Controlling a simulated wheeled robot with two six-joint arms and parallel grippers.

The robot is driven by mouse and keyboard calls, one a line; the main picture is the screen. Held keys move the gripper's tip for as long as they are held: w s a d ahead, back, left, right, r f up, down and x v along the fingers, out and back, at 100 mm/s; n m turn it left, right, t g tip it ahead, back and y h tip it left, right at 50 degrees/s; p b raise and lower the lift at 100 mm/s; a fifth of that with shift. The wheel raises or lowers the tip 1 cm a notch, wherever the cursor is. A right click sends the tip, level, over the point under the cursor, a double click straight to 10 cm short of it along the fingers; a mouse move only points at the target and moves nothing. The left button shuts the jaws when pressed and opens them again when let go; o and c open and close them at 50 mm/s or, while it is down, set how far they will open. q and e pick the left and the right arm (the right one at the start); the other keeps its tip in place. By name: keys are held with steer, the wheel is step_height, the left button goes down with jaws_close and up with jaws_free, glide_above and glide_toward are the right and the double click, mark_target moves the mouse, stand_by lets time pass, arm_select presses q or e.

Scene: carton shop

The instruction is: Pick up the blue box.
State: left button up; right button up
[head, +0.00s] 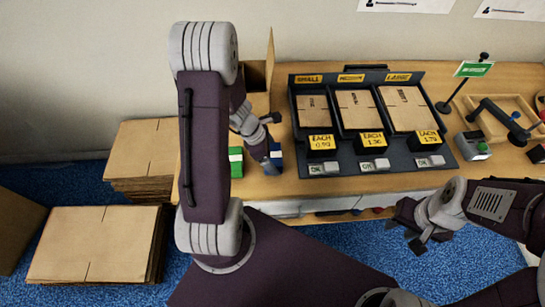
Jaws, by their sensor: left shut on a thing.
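The blue box (276,155) is a small dark-blue box with a white band, at the table's front edge left of the dark carton stand. My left gripper (268,141) reaches down over it and is shut on it. The gripper's fingers and wrist hide part of the box, and I cannot tell whether it is clear of the table. My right gripper (406,234) is empty, with its fingers apart, in front of the table at the right, away from the box.
A green box (236,161) stands close left of the blue one. The dark stand (372,165) with flat cartons is to the right. An open carton (258,78) is behind my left gripper. Stacks of flat cardboard (95,243) lie at the left. A green sign (473,69) stands far right.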

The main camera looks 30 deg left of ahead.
mark_target(276, 154)
arm_select(q)
step_height(276, 154, up, 4)
steer(key=shift+f+p, duration=0.15)
steer(key=shift+p, duration=0.7)
steer(key=w+d+r+p, duration=0.3)
steer(key=d+r, duration=0.3)
steer(key=d, duration=0.5)
steer(key=shift+w+r+p, duration=0.2)
steer(key=shift+w+p, duration=0.1)
steer(key=shift+w, duration=0.15)
